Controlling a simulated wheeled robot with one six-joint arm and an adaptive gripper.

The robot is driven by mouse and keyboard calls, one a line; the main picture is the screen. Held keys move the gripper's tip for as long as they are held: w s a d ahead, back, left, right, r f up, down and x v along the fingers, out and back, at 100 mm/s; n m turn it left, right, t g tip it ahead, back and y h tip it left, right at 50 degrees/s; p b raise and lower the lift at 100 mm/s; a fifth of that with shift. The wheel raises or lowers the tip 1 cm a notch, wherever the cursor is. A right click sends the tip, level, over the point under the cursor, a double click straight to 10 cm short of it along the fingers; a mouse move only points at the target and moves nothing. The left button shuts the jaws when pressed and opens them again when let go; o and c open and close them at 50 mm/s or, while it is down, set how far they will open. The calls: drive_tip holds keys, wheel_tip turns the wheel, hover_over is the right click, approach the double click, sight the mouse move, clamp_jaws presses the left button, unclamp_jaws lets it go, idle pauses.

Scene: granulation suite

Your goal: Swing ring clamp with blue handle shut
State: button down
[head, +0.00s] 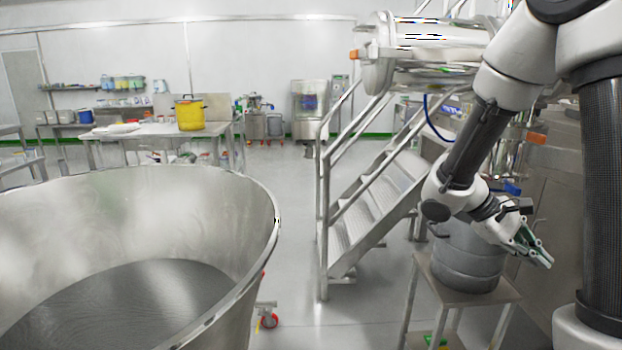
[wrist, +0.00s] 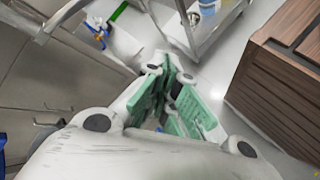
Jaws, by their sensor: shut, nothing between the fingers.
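A blue handle (head: 512,188) shows in the head view at the right, beside the steel equipment and above the steel drum. The ring clamp it belongs to is mostly hidden behind my arm, so I cannot tell how far open it stands. My gripper (head: 540,255), with green finger pads, is below and to the right of the blue handle, apart from it. In the wrist view my gripper (wrist: 172,88) is shut and empty. A small blue part (wrist: 101,42) shows at the upper left there; I cannot tell whether it is the same handle.
A steel drum (head: 467,262) sits on a small stand (head: 462,296) by my gripper. Metal steps (head: 378,200) stand behind. A large steel bowl (head: 255,235) fills the lower left. Another clamp handle, orange (head: 537,138), is above the blue one.

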drive_tip(key=s+a+r+m+t+y, duration=0.4)
drive_tip(key=s+a+r+t+y, duration=0.4)
drive_tip(key=s+a+r+y, duration=0.1)
drive_tip(key=shift+s+a+r+y, duration=0.3)
drive_tip(key=shift+s+r, duration=0.2)
drive_tip(key=shift+r, duration=0.45)
